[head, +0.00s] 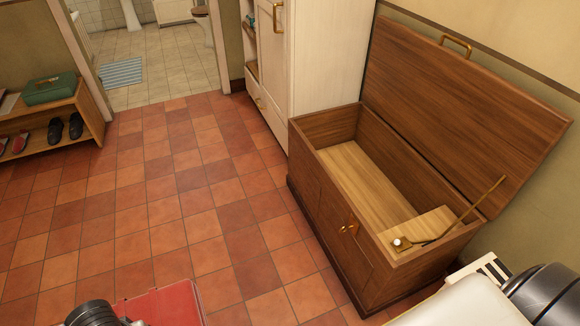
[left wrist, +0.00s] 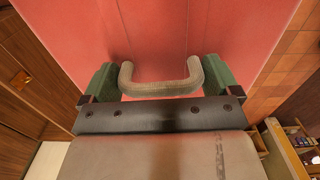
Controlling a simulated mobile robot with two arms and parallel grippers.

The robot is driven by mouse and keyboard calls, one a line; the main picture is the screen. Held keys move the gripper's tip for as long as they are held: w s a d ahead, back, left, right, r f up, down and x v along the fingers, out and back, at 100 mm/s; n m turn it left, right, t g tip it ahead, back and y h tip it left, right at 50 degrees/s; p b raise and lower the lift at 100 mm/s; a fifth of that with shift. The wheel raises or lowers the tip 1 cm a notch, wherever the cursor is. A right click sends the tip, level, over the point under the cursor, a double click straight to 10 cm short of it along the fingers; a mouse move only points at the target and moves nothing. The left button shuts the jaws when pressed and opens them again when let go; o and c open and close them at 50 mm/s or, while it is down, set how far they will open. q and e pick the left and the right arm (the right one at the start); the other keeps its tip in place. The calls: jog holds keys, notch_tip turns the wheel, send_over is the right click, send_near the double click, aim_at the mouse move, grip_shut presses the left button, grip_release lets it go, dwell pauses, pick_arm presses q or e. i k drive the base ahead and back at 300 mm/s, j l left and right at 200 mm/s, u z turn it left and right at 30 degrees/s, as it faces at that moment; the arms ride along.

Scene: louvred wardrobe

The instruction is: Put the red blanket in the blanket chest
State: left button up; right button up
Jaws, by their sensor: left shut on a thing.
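The red blanket (head: 165,303) shows at the bottom edge of the head view as a flat-faced red bundle, mostly cut off. In the left wrist view, the red blanket (left wrist: 200,30) fills the top, with a pale handle (left wrist: 160,88) on its near side. My left gripper (left wrist: 160,78) has its green fingers at both ends of this handle and is shut on it. The wooden blanket chest (head: 322,205) stands at the right in the head view, its lid (head: 465,95) raised against the wall. Its visible floor is bare. My right gripper is not in view.
A brass lid stay (head: 470,212) slants over the chest's near right end, above a small wooden ledge (head: 425,228). A pale wardrobe (head: 325,50) stands behind the chest. A shoe bench (head: 95,105) with a green case (head: 50,90) is far left. The tiled floor between is clear.

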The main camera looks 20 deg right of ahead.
aim_at(340, 169)
jog(key=i+j+z, duration=0.1)
jog(key=i, duration=0.75)
jog(key=i+j, duration=0.15)
jog(key=i, duration=0.7)
jog(key=i+l+z, duration=0.1)
jog(key=z, duration=0.3)
jog(key=i+z, duration=0.6)
jog(key=z, duration=0.25)
jog(key=i+j+z, duration=0.15)
jog(key=z, duration=0.3)
jog(key=i, duration=0.05)
